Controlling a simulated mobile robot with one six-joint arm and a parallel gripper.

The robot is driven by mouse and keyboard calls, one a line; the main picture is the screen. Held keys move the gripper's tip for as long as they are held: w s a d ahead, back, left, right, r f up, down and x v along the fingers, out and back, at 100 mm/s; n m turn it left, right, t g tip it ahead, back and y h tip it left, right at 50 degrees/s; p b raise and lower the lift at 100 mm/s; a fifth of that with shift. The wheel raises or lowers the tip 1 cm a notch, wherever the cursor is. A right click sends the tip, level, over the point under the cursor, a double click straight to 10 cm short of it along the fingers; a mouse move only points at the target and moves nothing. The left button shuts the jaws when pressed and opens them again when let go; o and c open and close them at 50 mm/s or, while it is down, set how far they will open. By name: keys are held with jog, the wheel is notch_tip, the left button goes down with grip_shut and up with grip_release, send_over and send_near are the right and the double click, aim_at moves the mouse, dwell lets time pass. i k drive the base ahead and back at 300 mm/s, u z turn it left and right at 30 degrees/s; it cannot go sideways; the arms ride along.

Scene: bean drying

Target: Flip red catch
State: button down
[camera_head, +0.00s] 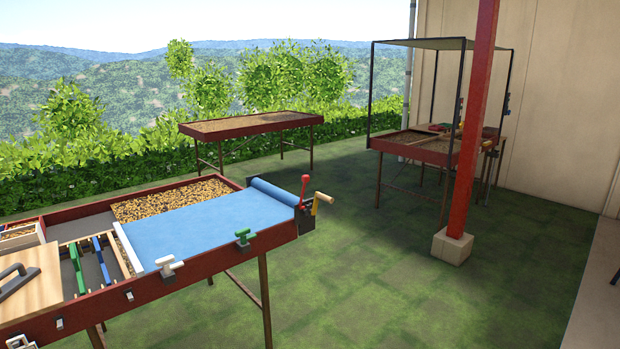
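A red catch (304,188), a small upright lever with a rounded top, stands at the right end of the near drying table (205,265). It sits beside a dark end bracket (307,219), at the end of a rolled blue cover (275,191). A crank with a wooden handle (324,197) sticks out just right of it. The red lever looks upright with a slight lean. My gripper is not in view.
Green (243,237) and white (168,266) clamps line the table's front edge. A red post (474,125) on a concrete foot (452,247) stands to the right. A canopied table (385,144) stands behind it. Grass between is clear.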

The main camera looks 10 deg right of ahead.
aim_at(305, 178)
jog(key=i, duration=0.9)
jog(key=z, duration=0.05)
